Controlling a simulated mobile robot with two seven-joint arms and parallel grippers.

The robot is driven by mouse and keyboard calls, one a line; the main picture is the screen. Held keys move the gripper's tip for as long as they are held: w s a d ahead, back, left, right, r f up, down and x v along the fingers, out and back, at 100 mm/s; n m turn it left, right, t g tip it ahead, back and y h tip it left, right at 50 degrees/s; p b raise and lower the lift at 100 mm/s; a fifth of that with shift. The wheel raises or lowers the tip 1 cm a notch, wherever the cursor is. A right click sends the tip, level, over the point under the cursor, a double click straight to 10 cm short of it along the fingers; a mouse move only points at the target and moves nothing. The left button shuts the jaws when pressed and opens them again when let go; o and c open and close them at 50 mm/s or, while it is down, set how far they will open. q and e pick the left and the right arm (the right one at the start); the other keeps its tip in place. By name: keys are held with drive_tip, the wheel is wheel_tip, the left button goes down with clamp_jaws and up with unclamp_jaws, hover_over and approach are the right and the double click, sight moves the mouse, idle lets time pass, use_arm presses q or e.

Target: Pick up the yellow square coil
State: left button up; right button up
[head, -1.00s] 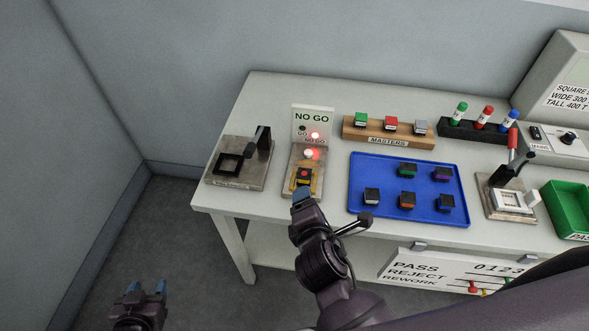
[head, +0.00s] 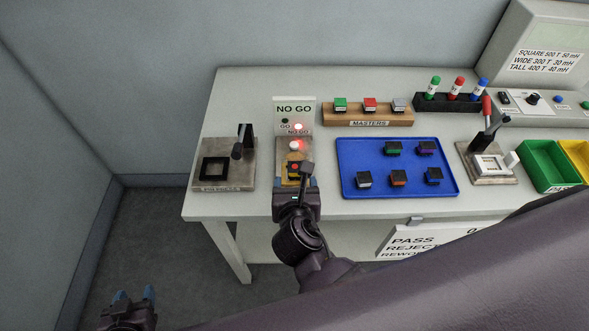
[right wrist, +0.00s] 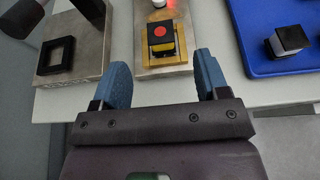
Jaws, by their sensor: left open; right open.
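The yellow square coil (head: 295,168) sits in the NO GO gauge (head: 281,182) at the table's front left. It has a black square top with a red dot, and yellow shows beneath, clearest in the right wrist view (right wrist: 162,47). It stands on a brass-coloured plate. My right gripper (head: 295,183) is open just in front of the coil. In the right wrist view its blue fingers (right wrist: 162,78) are spread either side of the coil's line, with the coil beyond the tips and untouched. My left gripper (head: 135,296) is open and empty, low at the left, away from the table.
A black-framed fixture with a lever (head: 222,172) stands left of the gauge. A blue tray (head: 350,185) with several coils lies to the right. The masters rack (head: 367,118) is behind it. A clamp fixture (head: 487,165) and green bin (head: 545,165) stand further right.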

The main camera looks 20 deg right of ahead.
sight(295, 167)
drive_tip(key=shift+x, duration=4)
drive_tip(key=shift+s+a+f, duration=0.1)
drive_tip(key=shift+f, duration=0.05)
drive_tip(key=c, duration=1.1)
